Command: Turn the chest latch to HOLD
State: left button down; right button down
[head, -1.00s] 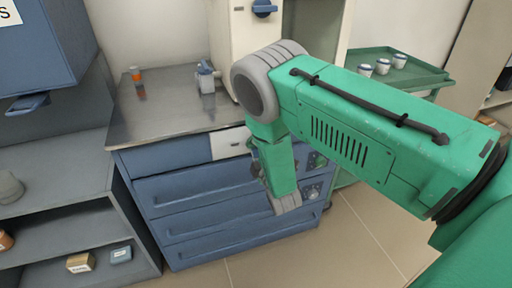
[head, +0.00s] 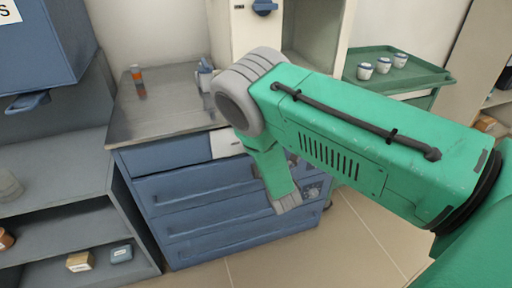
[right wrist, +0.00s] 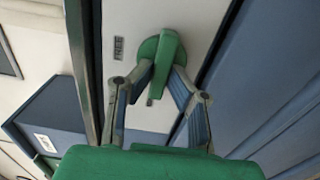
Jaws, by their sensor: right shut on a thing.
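In the right wrist view, the green latch (right wrist: 163,52) has a round base and a bar-shaped handle. The bar runs roughly upright in that view, slightly tilted. It sits on a white panel (right wrist: 200,22) of the blue chest (head: 215,215). My right gripper (right wrist: 162,74) has its two fingers closed on either side of the latch handle. A small label (right wrist: 118,48) beside the latch is too small to read. My left gripper is in neither view.
The chest's steel top (head: 165,105) carries an orange-capped bottle (head: 138,78) and a small white-and-blue item (head: 205,76). A cream furnace (head: 240,30) stands behind. A green trolley (head: 415,75) with white jars is at right, grey shelves (head: 70,160) at left.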

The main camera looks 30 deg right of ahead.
jog(key=c, duration=1.5)
grip_release()
jog(key=shift+a+f, duration=0.1)
jog(key=shift+f, duration=0.15)
jog(key=shift+c, duration=0.2)
jog(key=shift+r, duration=0.1)
jog(key=v, duration=1.1)
jog(key=shift+s, duration=0.4)
